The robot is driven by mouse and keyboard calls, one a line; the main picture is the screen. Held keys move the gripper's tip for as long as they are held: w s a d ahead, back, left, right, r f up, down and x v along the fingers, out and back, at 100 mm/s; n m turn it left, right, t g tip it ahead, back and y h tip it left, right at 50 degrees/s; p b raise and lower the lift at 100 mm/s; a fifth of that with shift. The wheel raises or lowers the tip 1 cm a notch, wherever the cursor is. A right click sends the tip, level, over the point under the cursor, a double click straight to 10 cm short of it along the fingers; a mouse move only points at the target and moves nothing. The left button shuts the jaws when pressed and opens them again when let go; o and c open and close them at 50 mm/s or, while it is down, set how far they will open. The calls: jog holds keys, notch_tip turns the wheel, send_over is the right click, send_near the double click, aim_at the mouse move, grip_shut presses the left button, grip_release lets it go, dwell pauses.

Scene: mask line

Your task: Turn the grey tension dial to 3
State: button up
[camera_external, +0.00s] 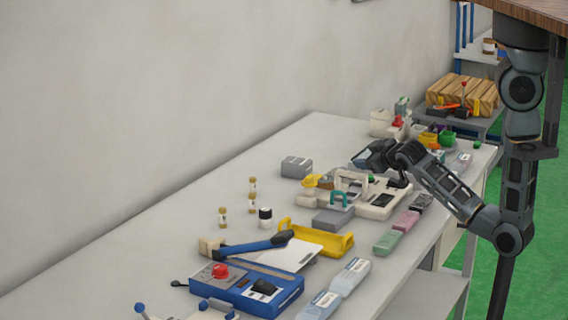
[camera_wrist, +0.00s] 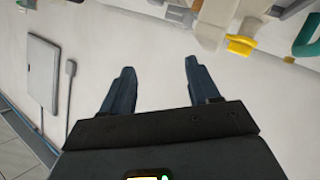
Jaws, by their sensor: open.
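I cannot make out the grey tension dial or any number marks in either view. A cream machine (camera_external: 376,211) with a yellow part (camera_external: 312,181) and a green handle (camera_external: 340,198) stands mid-bench in the external view. My gripper (camera_external: 368,156) is above the far side of this machine, and my arm hides part of it. In the wrist view my gripper (camera_wrist: 158,66) is open, with nothing between its two fingers. A yellow part (camera_wrist: 240,46) and a green handle (camera_wrist: 306,36) show at the upper right there, apart from the fingers.
In the wrist view a flat grey panel (camera_wrist: 43,72) and a small corded item (camera_wrist: 70,68) are at the left. Nearer on the bench are a yellow tray (camera_external: 316,240), a blue-handled hammer (camera_external: 250,245) and a blue box (camera_external: 250,290). The bench's left wall side is mostly clear.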

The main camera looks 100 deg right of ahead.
jog(key=w+d+f+m+g+y+b, duration=0.1)
jog(key=d+m+g+y+b, duration=0.15)
jog(key=d+m+y, duration=0.35)
jog(key=w+d+f+m+g+y+b, duration=0.1)
jog(key=d+m+y+b, duration=0.2)
jog(key=d, duration=0.4)
jog(key=shift+s+x, duration=0.2)
jog(key=shift+x, duration=3.45)
jog(key=shift+c, duration=0.3)
jog(key=c, duration=1)
